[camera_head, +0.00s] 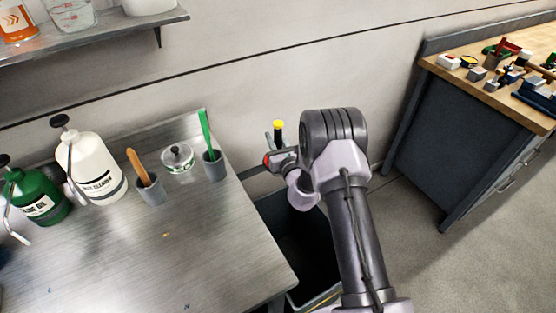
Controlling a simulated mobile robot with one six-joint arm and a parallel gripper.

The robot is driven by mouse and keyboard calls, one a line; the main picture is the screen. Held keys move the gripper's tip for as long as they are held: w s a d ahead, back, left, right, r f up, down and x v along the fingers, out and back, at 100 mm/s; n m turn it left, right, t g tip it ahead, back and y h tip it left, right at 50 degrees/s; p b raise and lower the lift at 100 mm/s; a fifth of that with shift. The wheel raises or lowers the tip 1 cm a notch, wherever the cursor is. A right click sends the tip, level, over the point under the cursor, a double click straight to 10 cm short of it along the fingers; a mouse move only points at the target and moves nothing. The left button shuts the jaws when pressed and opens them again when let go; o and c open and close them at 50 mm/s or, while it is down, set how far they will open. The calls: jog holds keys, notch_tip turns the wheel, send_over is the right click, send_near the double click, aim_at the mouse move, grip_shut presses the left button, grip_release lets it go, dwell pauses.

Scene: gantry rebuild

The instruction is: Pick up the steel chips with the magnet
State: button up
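My gripper (273,146) is beyond the right edge of the steel table, above a dark bin. A black handle with a yellow top (278,131) stands upright between its fingers, and the gripper looks shut on it. This looks like the magnet tool; its lower end is hidden behind the gripper and wrist. I cannot make out the steel chips. Only a few tiny specks show on the table top (215,250), too small to identify.
The dark bin (305,240) stands on the floor right of the table, partly behind my arm. A workbench (455,130) stands right.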

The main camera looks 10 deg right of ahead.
grip_shut()
notch_tip(320, 180, up, 10)
jog(key=p, duration=0.4)
dwell(0.9)
